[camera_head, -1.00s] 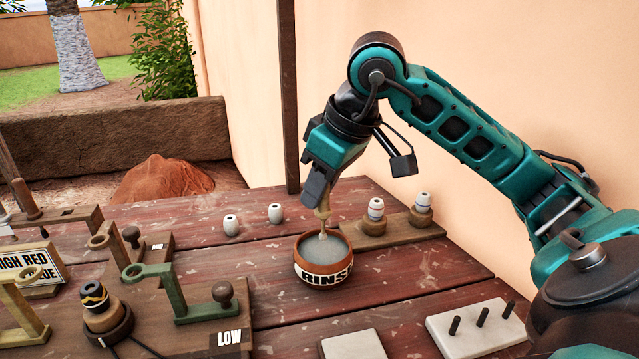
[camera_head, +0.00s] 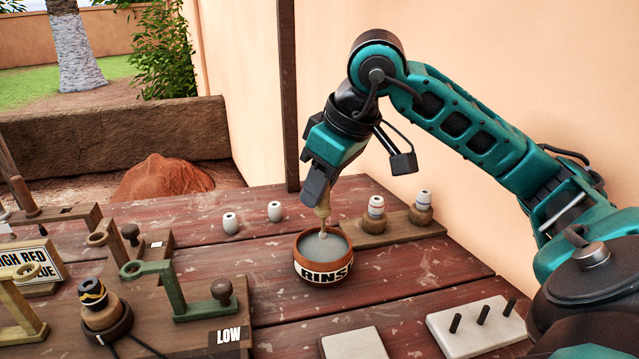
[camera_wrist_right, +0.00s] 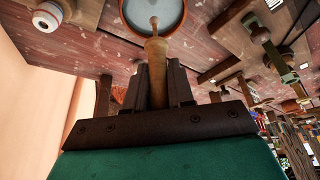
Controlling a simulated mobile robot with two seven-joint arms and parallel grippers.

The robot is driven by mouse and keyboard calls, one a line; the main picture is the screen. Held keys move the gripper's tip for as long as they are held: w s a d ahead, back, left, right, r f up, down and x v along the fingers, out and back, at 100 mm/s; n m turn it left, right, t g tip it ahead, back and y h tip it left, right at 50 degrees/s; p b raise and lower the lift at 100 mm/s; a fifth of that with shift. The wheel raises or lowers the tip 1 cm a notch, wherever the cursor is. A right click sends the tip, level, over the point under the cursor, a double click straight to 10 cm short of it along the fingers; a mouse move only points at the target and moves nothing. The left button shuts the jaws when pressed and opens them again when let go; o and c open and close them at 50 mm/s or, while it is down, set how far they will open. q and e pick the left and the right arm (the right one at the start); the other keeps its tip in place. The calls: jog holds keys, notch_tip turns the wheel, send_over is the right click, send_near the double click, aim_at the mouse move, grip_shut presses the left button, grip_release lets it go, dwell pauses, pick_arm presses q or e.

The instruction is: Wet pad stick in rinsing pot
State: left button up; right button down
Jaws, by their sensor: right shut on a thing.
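The rinsing pot (camera_head: 322,272) is a round terracotta pot with a white "RINSE" label and greyish liquid inside, standing on the red plank table. My right gripper (camera_head: 318,194) is above the pot's back rim, shut on the pad stick (camera_head: 323,212), a pale wooden handle with a small rounded pad at its lower end. The pad end is over the pot's opening, near the liquid; I cannot tell whether it touches. In the right wrist view the stick (camera_wrist_right: 156,70) runs from between the fingers toward the pot (camera_wrist_right: 133,22). My left gripper is not in view.
Two white beads (camera_head: 230,222) stand behind the pot. A wooden stand (camera_head: 395,232) with two banded beads is right of it. A green bracket (camera_head: 180,290) and "LOW" board (camera_head: 225,338) are at left. A pegged white block (camera_head: 475,328) lies front right.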

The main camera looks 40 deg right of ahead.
aim_at(320, 208)
jog(key=shift+f+b, duration=1.4)
jog(key=shift+f, duration=0.2)
dwell(0.5)
notch_tip(320, 208, up, 3)
jog(key=shift+f+p, duration=0.2)
jog(key=shift+p, duration=0.95)
jog(key=shift+r+p, duration=2)
jog(key=shift+r, duration=0.3)
